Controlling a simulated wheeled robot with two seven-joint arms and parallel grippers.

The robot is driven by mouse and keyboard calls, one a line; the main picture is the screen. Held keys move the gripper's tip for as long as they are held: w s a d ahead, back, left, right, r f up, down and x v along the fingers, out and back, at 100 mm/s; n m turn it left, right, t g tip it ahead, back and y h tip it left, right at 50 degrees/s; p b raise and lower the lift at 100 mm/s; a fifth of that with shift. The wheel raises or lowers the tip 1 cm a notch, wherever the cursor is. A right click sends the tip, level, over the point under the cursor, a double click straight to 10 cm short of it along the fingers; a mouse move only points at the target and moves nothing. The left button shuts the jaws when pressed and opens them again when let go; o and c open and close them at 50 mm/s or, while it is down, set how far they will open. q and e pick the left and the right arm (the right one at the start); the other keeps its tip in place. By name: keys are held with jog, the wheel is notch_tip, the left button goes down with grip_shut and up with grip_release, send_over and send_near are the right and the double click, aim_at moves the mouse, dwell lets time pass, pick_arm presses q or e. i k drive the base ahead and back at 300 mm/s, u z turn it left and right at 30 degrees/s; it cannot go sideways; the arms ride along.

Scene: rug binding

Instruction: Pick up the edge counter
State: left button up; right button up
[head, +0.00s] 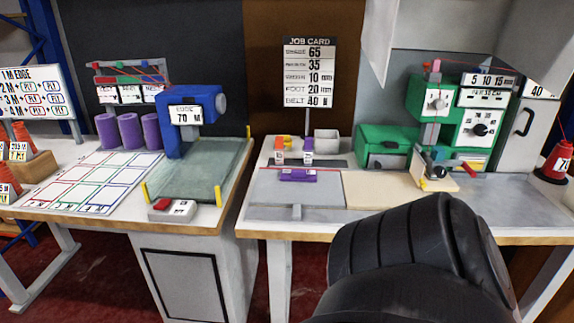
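A blue machine (184,124) stands at the back of the left table, with a white panel (187,115) reading "EDGE 70 M". This panel is the only thing I can read as an edge counter. A grey-green plate (195,175) lies in front of the machine, with yellow posts at its corners. A small grey box with a red button (172,209) sits at the plate's front edge. Neither of my grippers shows in the head view. A black rounded part of my own arm fills the lower right and hides part of the right table's front.
The right table holds a job card (308,72) on a stand, a purple block (298,175), a green machine (436,110) and a green box (384,147). Purple rolls (130,131) and a coloured grid sheet (85,182) are on the left table. A gap separates the tables.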

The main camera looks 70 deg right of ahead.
aim_at(295, 175)
jog(key=z, duration=0.75)
jog(key=i, duration=0.9)
jog(key=z, duration=0.95)
